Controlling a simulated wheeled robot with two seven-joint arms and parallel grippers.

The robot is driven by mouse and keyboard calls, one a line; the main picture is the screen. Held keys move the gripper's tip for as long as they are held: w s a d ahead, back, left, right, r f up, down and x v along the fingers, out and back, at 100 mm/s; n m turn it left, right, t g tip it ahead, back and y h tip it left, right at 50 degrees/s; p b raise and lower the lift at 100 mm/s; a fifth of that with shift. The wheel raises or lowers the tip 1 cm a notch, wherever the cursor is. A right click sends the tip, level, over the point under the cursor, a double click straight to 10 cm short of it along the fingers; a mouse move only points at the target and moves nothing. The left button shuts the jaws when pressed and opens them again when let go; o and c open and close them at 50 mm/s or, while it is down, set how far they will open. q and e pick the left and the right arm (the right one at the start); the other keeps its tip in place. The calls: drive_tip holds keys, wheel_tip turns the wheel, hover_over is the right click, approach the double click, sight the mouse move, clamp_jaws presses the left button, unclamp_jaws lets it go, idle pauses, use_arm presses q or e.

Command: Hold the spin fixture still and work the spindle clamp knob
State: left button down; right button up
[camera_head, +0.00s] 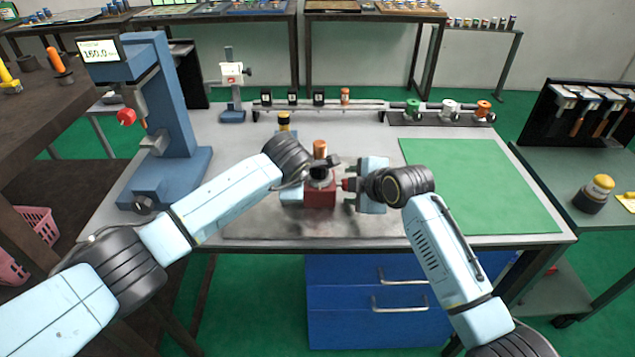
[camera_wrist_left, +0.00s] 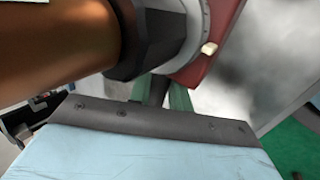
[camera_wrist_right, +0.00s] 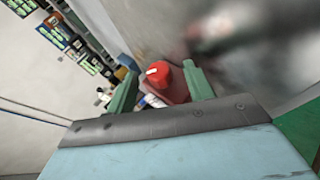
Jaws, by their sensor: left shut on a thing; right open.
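The spin fixture has a red base (camera_head: 320,198) on the bench, with a dark chuck and an orange-brown cylinder (camera_head: 320,149) on top. In the left wrist view the cylinder (camera_wrist_left: 60,45) and black chuck collar (camera_wrist_left: 150,40) fill the upper left. My left gripper (camera_wrist_left: 163,95) is shut on a dark part of the fixture below the collar. The red clamp knob (camera_head: 347,184) sticks out on the fixture's right side. My right gripper (camera_wrist_right: 162,85) is open, its green fingers on either side of the knob (camera_wrist_right: 158,74); I cannot tell whether they touch it.
A blue press (camera_head: 170,120) with a display stands at the left. A green mat (camera_head: 480,185) covers the bench's right part. A rail (camera_head: 370,106) with several small parts runs along the back.

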drive_tip(key=shift+r, duration=0.1)
drive_tip(key=shift+w+r+g, duration=0.15)
drive_tip(key=shift+w+g, duration=0.1)
drive_tip(key=shift+g, duration=0.85)
drive_tip(key=m+g, duration=0.1)
drive_tip(key=g, duration=0.2)
drive_tip(key=shift+w+r, duration=0.1)
drive_tip(key=shift+w, duration=0.05)
drive_tip(key=v, duration=1.2)
drive_tip(key=d+f+m+h, duration=0.1)
drive_tip(key=d+f+h, duration=0.2)
drive_tip(key=d, duration=0.5)
drive_tip(key=s+d+f+h, duration=0.1)
drive_tip(key=d+f, duration=0.3)
drive_tip(key=d, duration=0.4)
drive_tip(key=s+d+f+m+g+h, duration=0.1)
drive_tip(key=d+f+h, duration=0.3)
drive_tip(key=d, duration=0.3)
drive_tip(key=shift+d+f+m+h, duration=0.15)
drive_tip(key=shift+d+m+h, duration=0.15)
drive_tip(key=shift+d, duration=0.1)
drive_tip(key=shift+s+d+f, duration=0.15)
drive_tip(key=shift+d, duration=0.5)
drive_tip(key=shift+a, duration=0.1)
